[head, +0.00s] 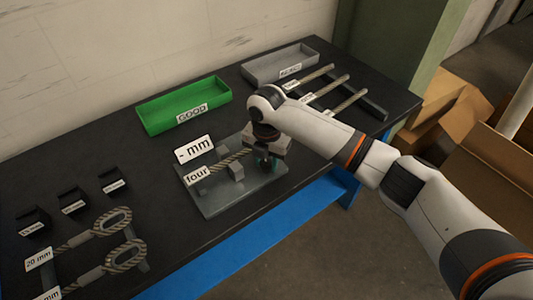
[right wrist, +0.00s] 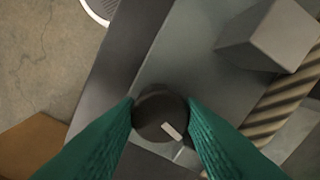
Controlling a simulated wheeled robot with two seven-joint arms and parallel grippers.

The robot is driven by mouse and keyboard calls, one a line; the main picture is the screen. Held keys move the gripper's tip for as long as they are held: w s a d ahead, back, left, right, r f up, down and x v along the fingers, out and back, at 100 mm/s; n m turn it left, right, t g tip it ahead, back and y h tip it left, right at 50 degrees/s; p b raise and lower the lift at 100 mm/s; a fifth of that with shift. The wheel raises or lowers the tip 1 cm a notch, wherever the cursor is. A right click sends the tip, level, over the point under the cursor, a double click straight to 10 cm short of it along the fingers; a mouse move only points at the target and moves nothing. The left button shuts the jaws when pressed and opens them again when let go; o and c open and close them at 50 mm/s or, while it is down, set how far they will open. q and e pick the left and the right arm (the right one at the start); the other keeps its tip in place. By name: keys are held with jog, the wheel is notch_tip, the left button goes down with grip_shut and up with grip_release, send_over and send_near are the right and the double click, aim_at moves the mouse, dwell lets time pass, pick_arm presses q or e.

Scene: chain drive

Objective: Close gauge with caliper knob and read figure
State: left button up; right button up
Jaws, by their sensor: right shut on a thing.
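The gauge is a grey plate (head: 222,203) on the dark bench, with grey blocks and a rope piece (head: 232,160) on it. Its display sign (head: 195,149) reads "- mm", with no figure. My left gripper is not in view.
A green tray (head: 150,120) labelled "GOOD" and a grey tray (head: 262,73) stand behind. Rope pieces (head: 347,101) lie on a rack at right. Looped ropes (head: 112,222) and small black holders (head: 73,200) are at left. Cardboard boxes (head: 455,105) stand beyond the bench's right end.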

jog(key=m+p, duration=0.2)
jog(key=m, duration=0.1)
jog(key=m+p, duration=0.1)
jog(key=p, duration=0.1)
jog(key=shift+r+m, duration=0.25)
jog(key=shift+m, duration=0.15)
jog(key=m+p, duration=0.4)
jog(key=m, duration=0.1)
jog(key=m+p, duration=0.3)
jog(key=m, duration=0.2)
jog(key=shift+f+m+p, duration=0.1)
jog(key=shift+m+p, duration=0.25)
jog(key=shift+m, duration=0.05)
jog(key=shift+f+m+p, duration=0.1)
jog(key=shift+m+p, duration=1.05)
jog(key=shift+m, duration=1.45)
jog(key=o, duration=1)
